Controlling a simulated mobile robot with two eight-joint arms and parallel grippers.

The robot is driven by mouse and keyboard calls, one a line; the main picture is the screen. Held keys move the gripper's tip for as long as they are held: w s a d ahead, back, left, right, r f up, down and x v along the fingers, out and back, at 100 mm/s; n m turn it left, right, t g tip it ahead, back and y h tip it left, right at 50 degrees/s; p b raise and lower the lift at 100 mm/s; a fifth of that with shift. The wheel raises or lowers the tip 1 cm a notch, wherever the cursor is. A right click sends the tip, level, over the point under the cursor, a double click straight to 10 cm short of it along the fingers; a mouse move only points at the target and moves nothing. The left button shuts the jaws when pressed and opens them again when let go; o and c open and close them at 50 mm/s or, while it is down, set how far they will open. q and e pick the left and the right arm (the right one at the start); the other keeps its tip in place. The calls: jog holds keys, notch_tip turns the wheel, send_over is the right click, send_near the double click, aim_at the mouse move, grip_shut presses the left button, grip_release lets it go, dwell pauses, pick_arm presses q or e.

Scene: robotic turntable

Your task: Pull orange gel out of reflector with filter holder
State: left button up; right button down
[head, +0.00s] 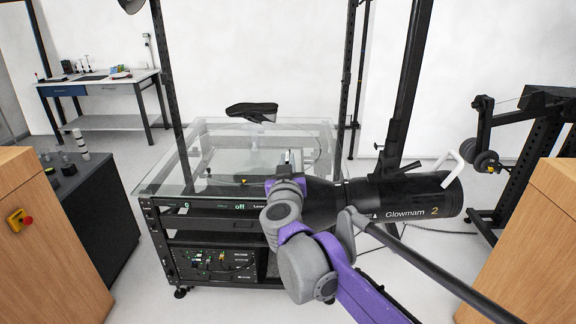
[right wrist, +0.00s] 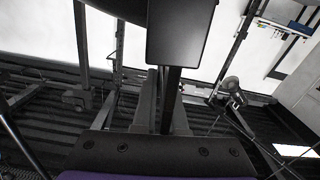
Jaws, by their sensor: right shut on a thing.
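The reflector is a black cylindrical lamp (head: 415,197) marked "Glowmam 2", lying roughly level right of centre in the head view, with a bent white handle (head: 449,166) at its right end. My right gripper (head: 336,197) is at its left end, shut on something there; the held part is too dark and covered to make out. In the right wrist view a dark flat block (right wrist: 180,35) stands out ahead of my dark gripper body. I cannot tell whether it is a finger or the filter holder. No orange gel shows in either view. My left gripper is out of view.
A glass-topped cart (head: 165,180) stands behind my right arm, with a black shoe-like object (head: 252,111) above its top. A black post (head: 405,85) rises behind the lamp. Wooden cabinets (head: 45,235) stand at both sides. A dark rack (head: 535,140) is at the right.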

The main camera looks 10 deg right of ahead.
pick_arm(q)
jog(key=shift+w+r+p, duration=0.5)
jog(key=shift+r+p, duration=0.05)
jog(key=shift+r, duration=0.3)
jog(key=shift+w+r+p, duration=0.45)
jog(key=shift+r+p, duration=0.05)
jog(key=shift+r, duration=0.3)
pick_arm(e)
notch_tip(320, 180, up, 18)
jog(key=a, duration=0.1)
jog(key=shift+w+a+f, duration=0.25)
jog(key=shift+a, duration=0.15)
dwell(1.6)
